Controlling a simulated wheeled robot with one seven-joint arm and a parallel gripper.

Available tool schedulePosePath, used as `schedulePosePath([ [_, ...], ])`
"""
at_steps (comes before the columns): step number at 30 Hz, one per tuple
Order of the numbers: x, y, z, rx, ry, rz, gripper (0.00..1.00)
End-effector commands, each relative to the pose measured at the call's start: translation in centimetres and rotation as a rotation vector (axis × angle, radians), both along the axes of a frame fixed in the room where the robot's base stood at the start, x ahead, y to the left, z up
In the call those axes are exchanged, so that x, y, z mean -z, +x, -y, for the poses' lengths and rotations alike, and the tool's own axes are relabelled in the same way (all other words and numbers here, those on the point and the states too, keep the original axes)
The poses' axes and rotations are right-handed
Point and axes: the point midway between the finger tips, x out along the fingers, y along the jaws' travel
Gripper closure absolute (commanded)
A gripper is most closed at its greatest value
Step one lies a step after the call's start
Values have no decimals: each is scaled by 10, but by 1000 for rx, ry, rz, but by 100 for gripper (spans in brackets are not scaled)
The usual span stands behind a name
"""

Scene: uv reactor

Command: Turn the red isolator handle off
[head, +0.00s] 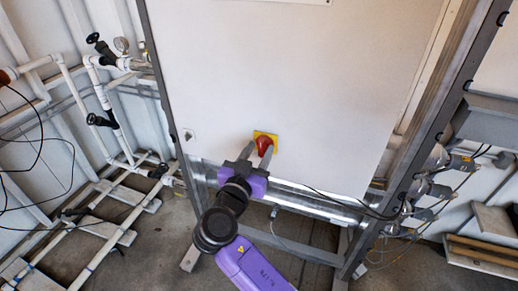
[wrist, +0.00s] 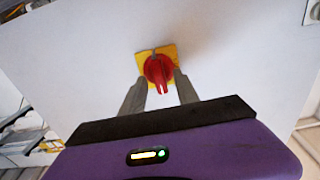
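The red isolator handle (head: 263,145) sits on a yellow square plate (head: 271,136) low on the white cabinet panel. In the wrist view the red handle (wrist: 157,70) shows on its yellow plate (wrist: 172,51), with its grip bar pointing toward the bottom of the picture. My gripper (head: 257,155) is in front of it, with its two fingers spread. In the wrist view the fingers of my gripper (wrist: 160,85) stand left and right of the handle's lower part, with gaps visible on both sides. I cannot tell how far the fingertips are from the panel.
The white cabinet panel (head: 280,70) stands in a grey metal frame (head: 425,130). Cables and fittings (head: 430,185) are at the right. The panel around the handle is clear.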

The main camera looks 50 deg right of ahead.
Motion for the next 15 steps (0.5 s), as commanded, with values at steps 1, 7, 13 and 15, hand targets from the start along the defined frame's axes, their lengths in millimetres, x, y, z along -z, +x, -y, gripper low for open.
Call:
schedulePosePath([
  [1,0,0,1,0,0,0,63],
  [7,0,1,2,-1,0,0,63],
  [13,0,1,1,-1,0,0,96],
  [15,0,1,1,-1,0,0,100],
])
